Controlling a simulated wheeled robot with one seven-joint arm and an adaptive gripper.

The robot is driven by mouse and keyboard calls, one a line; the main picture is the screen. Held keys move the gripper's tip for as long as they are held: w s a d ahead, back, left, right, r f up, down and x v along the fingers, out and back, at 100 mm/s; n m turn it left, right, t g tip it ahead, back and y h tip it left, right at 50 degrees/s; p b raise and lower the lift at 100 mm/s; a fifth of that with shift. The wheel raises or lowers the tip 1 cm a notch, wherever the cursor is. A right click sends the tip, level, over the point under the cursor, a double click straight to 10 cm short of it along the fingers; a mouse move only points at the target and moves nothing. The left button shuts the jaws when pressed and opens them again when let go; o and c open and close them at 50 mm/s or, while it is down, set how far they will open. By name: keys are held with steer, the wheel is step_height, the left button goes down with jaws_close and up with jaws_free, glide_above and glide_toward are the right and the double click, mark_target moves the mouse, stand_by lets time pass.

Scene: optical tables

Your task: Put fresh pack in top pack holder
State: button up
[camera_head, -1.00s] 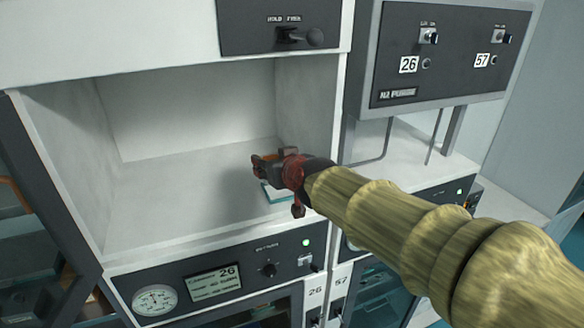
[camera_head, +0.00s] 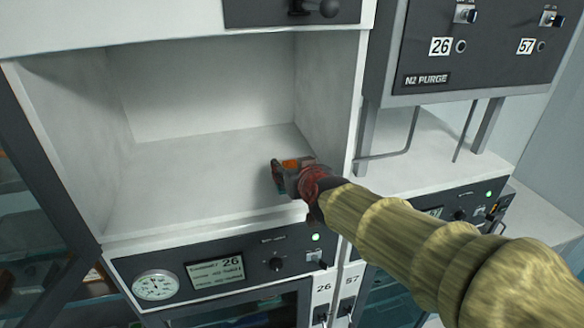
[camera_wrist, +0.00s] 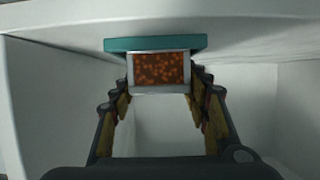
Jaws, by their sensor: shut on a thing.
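My gripper (camera_head: 281,176) is in the open white compartment, near its right wall and front edge. It is shut on a pack (camera_wrist: 159,69), which has an orange speckled face in a grey frame. In the wrist view the pack sits between the two fingertips, and a wider teal slab (camera_wrist: 150,44) lies along its upper edge. I cannot tell whether the slab touches the compartment floor. No pack holder is clearly identifiable.
The compartment floor (camera_head: 190,190) is bare to the left of my gripper. A panel with a gauge (camera_head: 156,286), a screen and a knob lies below. A dark panel marked N2 PURGE (camera_head: 427,80) hangs at the right, with thin pipes (camera_head: 413,135) beneath it.

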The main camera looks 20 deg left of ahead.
steer(key=o, duration=0.8)
steer(key=shift+w+d+f, duration=0.1)
steer(key=shift+w+f, duration=0.1)
steer(key=o, duration=0.4)
steer(key=shift+s, duration=0.15)
steer(key=shift+o, duration=0.4)
steer(key=shift+r, duration=0.1)
steer(key=shift+s+r, duration=0.15)
steer(key=shift+r, duration=0.2)
steer(key=p+v, duration=0.3)
steer(key=v, duration=0.8)
steer(key=shift+d, duration=0.15)
steer(key=shift+s, duration=0.2)
